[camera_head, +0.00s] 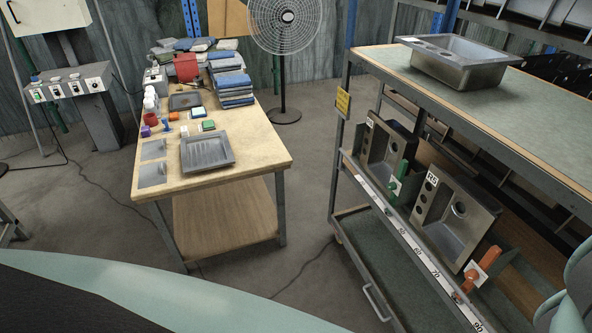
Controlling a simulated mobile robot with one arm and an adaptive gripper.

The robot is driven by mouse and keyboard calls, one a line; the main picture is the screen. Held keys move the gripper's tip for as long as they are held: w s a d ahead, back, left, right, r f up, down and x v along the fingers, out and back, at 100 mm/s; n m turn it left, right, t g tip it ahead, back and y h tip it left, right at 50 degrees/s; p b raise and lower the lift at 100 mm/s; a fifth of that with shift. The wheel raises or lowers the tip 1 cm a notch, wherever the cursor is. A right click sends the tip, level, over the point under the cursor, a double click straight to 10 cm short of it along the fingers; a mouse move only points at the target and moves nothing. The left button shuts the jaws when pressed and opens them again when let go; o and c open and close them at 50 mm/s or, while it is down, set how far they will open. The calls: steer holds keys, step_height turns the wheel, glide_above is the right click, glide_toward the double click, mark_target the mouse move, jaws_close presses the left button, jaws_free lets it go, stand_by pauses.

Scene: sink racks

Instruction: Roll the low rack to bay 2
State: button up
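A metal rack (352,150) with a grey-green top stands at the right, cut off by the picture's edge. It seems to be the low rack, but no name shows on it. A steel sink (458,62) sits on top. Two more sinks stand tilted on its middle shelf, one nearer (455,215) and one farther (386,145). A green clamp-like piece (398,183) and an orange one (482,267) sit at the shelf's front. A pull handle (375,302) shows low on the rack. Its wheels are hidden or too small to tell. No bay 2 marking is readable. My gripper is not in view.
A wooden workbench (262,163) with a grey tray (207,151), stacked cloths and small items stands left of the rack. A fan (285,25) stands behind. A thin cable (305,268) lies on the floor.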

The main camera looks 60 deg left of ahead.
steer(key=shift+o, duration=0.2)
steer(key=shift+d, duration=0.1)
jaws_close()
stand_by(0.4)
